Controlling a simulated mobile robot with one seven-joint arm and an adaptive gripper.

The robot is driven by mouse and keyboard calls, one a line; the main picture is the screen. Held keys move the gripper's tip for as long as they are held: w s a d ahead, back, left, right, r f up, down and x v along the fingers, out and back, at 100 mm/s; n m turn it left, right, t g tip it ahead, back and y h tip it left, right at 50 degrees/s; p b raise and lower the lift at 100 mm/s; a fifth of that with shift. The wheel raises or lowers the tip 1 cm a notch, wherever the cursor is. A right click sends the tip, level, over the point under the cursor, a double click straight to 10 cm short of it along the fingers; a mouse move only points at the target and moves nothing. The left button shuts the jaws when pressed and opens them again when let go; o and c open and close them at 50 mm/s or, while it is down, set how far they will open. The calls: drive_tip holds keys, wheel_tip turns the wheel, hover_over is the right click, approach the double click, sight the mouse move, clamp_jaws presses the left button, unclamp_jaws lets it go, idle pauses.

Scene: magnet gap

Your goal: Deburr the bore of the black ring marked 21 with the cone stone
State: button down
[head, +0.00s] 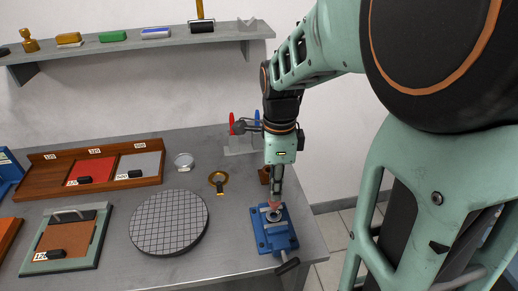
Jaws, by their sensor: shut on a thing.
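A blue vise (264,237) stands near the right edge of the bench, its handle pointing to the front right. A small dark ring (273,217) sits at the top of the vise; its marking is too small to read. My gripper (275,198) points down over the vise, shut on a small pinkish piece that looks like the cone stone (274,205). The stone's tip is at or just above the ring; I cannot tell whether it touches the bore.
A round gridded plate (168,222) lies left of the vise. A wooden tray (45,180) with tagged sections and a green-framed board (98,236) are at left. A shelf (130,44) hangs above.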

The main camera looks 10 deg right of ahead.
drive_tip(key=shift+f+b, duration=0.95)
drive_tip(key=shift+f, duration=0.65)
drive_tip(key=shift+f, duration=0.35)
idle(0.4)
drive_tip(key=n, duration=0.3)
idle(0.4)
drive_tip(key=m, duration=0.6)
drive_tip(key=shift+p, duration=0.3)
drive_tip(key=n, duration=0.6)
drive_tip(key=shift+p, duration=0.3)
